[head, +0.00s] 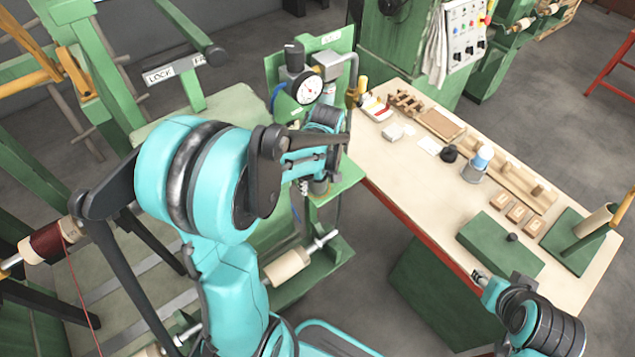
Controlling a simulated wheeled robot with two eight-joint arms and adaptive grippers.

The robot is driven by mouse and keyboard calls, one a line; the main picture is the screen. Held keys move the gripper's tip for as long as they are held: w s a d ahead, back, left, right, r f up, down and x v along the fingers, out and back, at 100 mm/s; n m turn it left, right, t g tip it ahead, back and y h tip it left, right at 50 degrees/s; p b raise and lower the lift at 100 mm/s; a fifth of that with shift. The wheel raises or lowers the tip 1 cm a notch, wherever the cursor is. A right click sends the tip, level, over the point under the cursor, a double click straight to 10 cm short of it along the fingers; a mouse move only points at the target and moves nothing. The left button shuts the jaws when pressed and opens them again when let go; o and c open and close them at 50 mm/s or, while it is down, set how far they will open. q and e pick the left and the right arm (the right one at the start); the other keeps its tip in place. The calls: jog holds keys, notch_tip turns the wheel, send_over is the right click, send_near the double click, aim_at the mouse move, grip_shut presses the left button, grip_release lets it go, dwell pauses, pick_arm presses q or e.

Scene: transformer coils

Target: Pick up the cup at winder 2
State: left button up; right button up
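A grey metal cup (473,173) stands on the pale bench top, with a blue-and-white piece showing at its mouth. I cannot tell if this is the cup of winder 2. My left gripper (308,165) is in front of the green stand with the pressure gauge, left of the bench and well apart from this cup. My own arm partly hides it, so its fingers and anything between them are unclear. My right gripper (481,277) is low at the bench's front edge, near a green box, its fingers too small to read.
The bench (408,180) has a red front edge and carries a wooden rack, small wooden blocks, a green box (500,243) and a post on a green base (577,245). The gauge stand (342,45) rises close behind my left arm.

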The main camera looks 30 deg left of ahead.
pick_arm(q)
jog(key=c, duration=1)
jog(key=shift+c, duration=0.2)
